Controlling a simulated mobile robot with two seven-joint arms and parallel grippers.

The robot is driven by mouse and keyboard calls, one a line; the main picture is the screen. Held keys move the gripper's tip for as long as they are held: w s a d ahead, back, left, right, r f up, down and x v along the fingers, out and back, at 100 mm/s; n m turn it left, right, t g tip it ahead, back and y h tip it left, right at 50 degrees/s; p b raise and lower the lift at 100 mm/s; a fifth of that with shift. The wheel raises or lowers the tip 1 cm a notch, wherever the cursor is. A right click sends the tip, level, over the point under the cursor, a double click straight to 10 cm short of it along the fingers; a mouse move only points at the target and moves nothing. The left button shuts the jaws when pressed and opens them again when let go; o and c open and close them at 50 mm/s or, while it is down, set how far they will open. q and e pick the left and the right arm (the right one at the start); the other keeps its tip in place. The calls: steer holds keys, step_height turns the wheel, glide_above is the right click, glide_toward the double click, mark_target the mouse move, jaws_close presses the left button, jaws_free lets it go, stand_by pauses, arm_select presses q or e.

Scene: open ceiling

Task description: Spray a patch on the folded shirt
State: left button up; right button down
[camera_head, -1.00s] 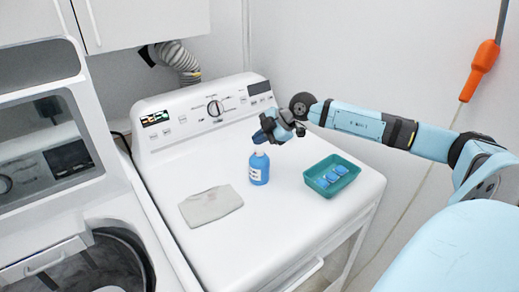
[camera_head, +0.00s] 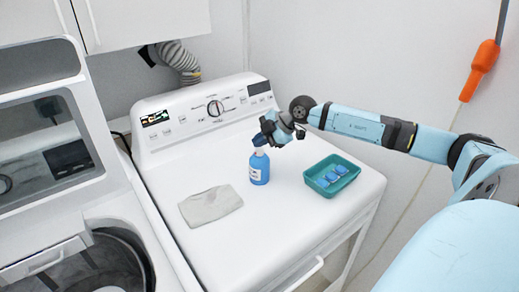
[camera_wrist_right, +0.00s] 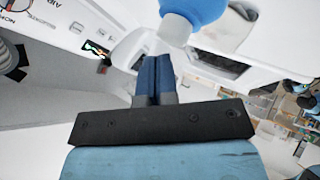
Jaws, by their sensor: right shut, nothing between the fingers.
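The folded shirt (camera_head: 211,205), a light grey flat bundle, lies on the white machine's top, left of the blue bottle. The blue bottle (camera_head: 259,170) with a white label stands upright on the same top. My right gripper (camera_head: 260,139) is shut and empty, at the bottle's upper end. In the right wrist view, the closed dark blue fingers (camera_wrist_right: 155,56) point toward the bottle's white top (camera_wrist_right: 172,29), and its blue body (camera_wrist_right: 203,8) is cut off by the frame. I cannot tell whether the fingers touch the bottle. My left gripper is out of view.
A teal tray (camera_head: 350,179) with several blue items stands right of the bottle. A control panel (camera_head: 205,113) rises behind the top. An open washer (camera_head: 75,250) is at the left. The front of the machine's top (camera_head: 250,235) is clear.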

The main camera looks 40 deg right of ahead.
mark_target(260, 150)
steer(key=shift+f, duration=0.35)
stand_by(0.6)
steer(key=shift+r, duration=0.15)
steer(key=shift+r+p, duration=0.7)
steer(key=shift+p, duration=0.1)
steer(key=shift+r, duration=0.1)
step_height(260, 150, up, 6)
steer(key=p, duration=0.4)
steer(key=shift+p, duration=0.4)
